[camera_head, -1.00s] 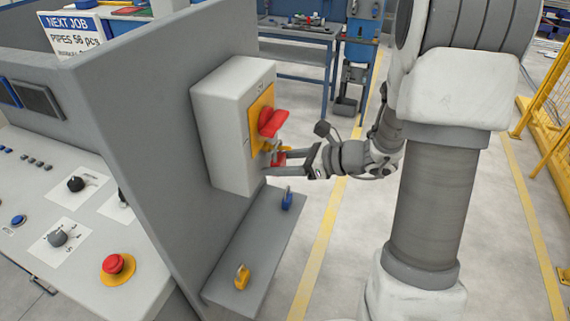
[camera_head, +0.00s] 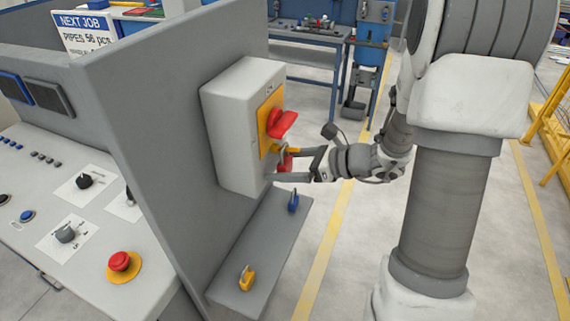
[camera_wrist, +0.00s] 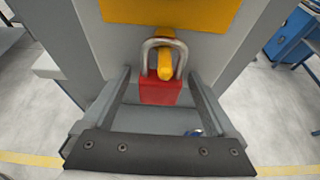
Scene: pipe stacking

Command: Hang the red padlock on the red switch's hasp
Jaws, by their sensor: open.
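The red padlock (camera_wrist: 160,90) hangs upright in the wrist view, with its metal shackle around the yellow hasp (camera_wrist: 164,66). In the head view the padlock (camera_head: 286,162) shows below the red switch handle (camera_head: 281,123). The switch is on a yellow plate (camera_head: 268,122) on a light grey box (camera_head: 232,125). My gripper (camera_wrist: 160,84) is open, with one finger on each side of the padlock body and gaps visible on both sides. In the head view my gripper (camera_head: 281,170) is in front of the box, and its fingers partly hide the padlock.
A grey ledge (camera_head: 262,250) below the box holds a blue padlock (camera_head: 293,202) and a yellow padlock (camera_head: 246,279). A grey panel (camera_head: 150,150) stands behind the box. A control desk (camera_head: 60,200) is at the left. The floor right of the ledge is clear.

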